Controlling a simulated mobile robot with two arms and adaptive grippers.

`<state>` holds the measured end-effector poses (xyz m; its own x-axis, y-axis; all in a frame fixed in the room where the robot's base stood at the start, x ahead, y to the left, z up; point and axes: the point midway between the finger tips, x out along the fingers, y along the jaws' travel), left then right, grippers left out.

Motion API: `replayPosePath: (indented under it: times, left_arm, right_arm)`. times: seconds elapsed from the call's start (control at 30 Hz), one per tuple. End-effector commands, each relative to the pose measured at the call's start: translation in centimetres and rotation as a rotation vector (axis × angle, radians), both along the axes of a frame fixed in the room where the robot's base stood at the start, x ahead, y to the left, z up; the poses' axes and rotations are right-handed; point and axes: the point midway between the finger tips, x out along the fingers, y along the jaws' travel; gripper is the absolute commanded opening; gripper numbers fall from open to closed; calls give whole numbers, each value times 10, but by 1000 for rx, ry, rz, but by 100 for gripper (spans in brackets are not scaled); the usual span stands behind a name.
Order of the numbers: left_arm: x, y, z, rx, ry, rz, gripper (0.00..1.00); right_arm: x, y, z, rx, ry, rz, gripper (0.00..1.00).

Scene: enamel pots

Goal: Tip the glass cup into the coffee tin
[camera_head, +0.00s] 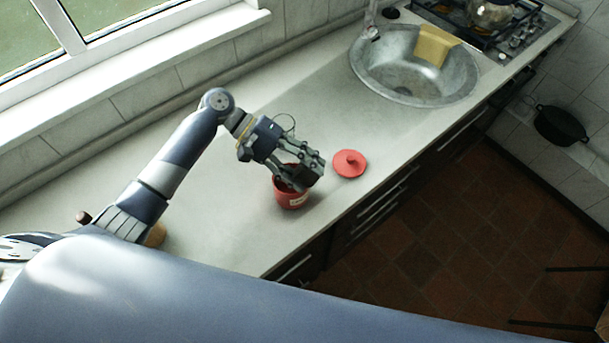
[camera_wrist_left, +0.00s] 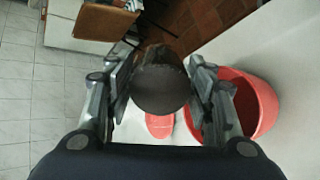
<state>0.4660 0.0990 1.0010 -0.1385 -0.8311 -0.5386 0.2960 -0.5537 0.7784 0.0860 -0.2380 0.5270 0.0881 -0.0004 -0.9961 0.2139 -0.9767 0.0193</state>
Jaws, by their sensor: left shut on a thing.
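The red coffee tin (camera_head: 291,199) stands upright and open on the worktop. It also shows at the right in the left wrist view (camera_wrist_left: 265,104). My left gripper (camera_head: 312,172) is just above and beside the tin's mouth. It is shut on the glass cup (camera_wrist_left: 160,88), which looks dark brown and round between the fingers (camera_wrist_left: 162,92) in the left wrist view. The cup seems to lie tilted on its side; fingers hide much of it in the head view. I cannot tell whether anything is flowing out. My right gripper is not in view.
A red lid (camera_head: 349,164) lies on the worktop (camera_head: 240,225) right of the tin. A metal sink (camera_head: 385,75) with a yellow cloth-like item (camera_head: 435,46) and a stove (camera_head: 490,25) are farther back. The worktop's front edge is close to the tin.

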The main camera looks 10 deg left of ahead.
Motion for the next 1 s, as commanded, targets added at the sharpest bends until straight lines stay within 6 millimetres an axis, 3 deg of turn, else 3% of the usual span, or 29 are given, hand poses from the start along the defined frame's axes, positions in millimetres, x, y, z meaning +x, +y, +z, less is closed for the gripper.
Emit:
replayPosePath:
  times: [0.03,0.27,0.6,1.0]
  left_arm:
    - [0,0,-7,-25,3,2,23]
    - [1,1,-8,-149,23,1,23]
    - [2,8,-2,-481,79,2,23]
    - [3,15,9,-722,118,-1,23]
  right_arm:
    - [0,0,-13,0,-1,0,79]
    - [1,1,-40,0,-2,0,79]
    - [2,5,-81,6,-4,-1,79]
    - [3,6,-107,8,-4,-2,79]
